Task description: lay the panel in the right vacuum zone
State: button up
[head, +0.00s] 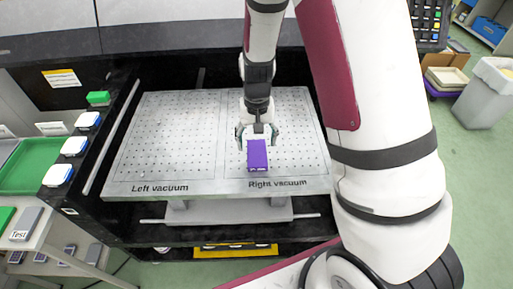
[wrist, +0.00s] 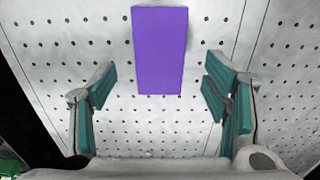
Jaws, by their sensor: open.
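A purple panel (head: 258,154) lies on the right vacuum zone (head: 290,120) of the perforated plate, toward its left-middle part. In the wrist view the panel (wrist: 160,50) lies on the dotted plate surface, ahead of the fingers. My gripper (head: 257,133) is just behind the panel in the head view. Its green-padded fingers are spread wide in the wrist view (wrist: 158,95), with nothing held between them. The panel's near end in the wrist view reaches about the level of the fingertips; I cannot tell the exact height gap.
The left vacuum zone (head: 170,135) is bare. Buttons (head: 73,146) line the machine's left side. A green tray (head: 32,165) stands further left. A yellow item (head: 235,250) lies below the plate. A grey bin (head: 487,92) is at the right.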

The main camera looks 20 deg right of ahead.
notch_tip(320, 180, up, 7)
notch_tip(320, 180, up, 14)
jog(key=r+n+t, duration=0.1)
jog(key=n+t, duration=0.1)
send_over(257, 153)
jog(key=s, duration=0.8)
jog(key=s+r+t, duration=0.1)
jog(key=s+r, duration=0.2)
jog(key=s, duration=0.3)
jog(key=s+r+n+t, duration=0.1)
jog(key=s+r+t, duration=0.1)
jog(key=s, duration=0.4)
jog(key=shift+s+r+n, duration=0.3)
jog(key=shift+s+r, duration=0.1)
jog(key=shift+r, duration=0.4)
